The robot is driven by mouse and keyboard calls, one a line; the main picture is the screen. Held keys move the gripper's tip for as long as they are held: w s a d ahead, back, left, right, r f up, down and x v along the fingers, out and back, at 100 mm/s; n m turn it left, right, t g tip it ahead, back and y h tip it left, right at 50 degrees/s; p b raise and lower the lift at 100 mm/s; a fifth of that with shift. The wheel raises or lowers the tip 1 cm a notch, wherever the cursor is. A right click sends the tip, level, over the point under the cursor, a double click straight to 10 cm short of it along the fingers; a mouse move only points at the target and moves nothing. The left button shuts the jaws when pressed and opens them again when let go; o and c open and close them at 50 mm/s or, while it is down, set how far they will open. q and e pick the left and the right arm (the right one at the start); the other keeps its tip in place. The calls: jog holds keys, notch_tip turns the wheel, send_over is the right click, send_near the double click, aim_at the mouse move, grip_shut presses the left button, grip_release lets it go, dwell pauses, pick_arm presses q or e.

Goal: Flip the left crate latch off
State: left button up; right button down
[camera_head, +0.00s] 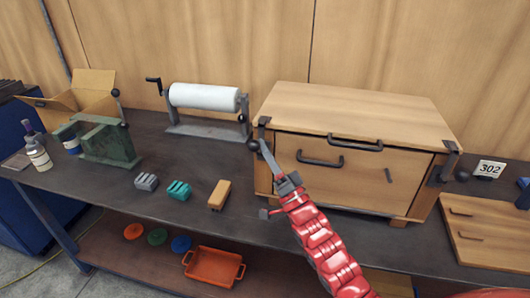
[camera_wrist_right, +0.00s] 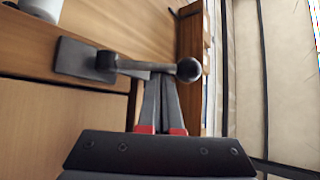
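The wooden crate (camera_head: 350,120) stands on the bench at the right. Its left latch (camera_head: 262,128) is a dark bracket on the front left edge, with a lever ending in a dark ball. In the right wrist view the latch lever (camera_wrist_right: 140,66) lies across, its ball to the right. My right gripper (camera_head: 265,152) reaches up to this lever; in the wrist view its two fingers (camera_wrist_right: 160,85) are together, tips at the lever near the ball. Whether they touch it I cannot tell. The right latch (camera_head: 446,164) also has a ball lever. My left gripper is not in view.
A white roll on a stand (camera_head: 205,97) is left of the crate. Grey (camera_head: 146,181), teal (camera_head: 179,190) and tan (camera_head: 220,194) blocks lie in front. A green machine (camera_head: 105,140) stands farther left. A wooden board (camera_head: 490,232) is at the right.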

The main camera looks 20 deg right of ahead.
notch_tip(320, 180, down, 6)
jog(key=s+n+y+b, duration=0.1)
jog(key=n+y+b, duration=0.2)
jog(key=b, duration=0.5)
jog(key=shift+a+f+n+y+b, duration=0.15)
jog(key=shift+a+n+y+b, duration=0.25)
jog(key=shift+n, duration=0.2)
jog(key=shift+f, duration=0.2)
jog(key=shift+d, duration=0.1)
dwell(0.5)
jog(key=s+d+f, duration=0.1)
jog(key=s+d, duration=0.2)
jog(key=s, duration=0.4)
jog(key=s+d+f, duration=0.2)
jog(key=s+d, duration=0.1)
jog(key=s, duration=0.4)
jog(key=shift+d+f, duration=0.15)
jog(key=shift+d, duration=0.2)
jog(key=shift+s, duration=0.1)
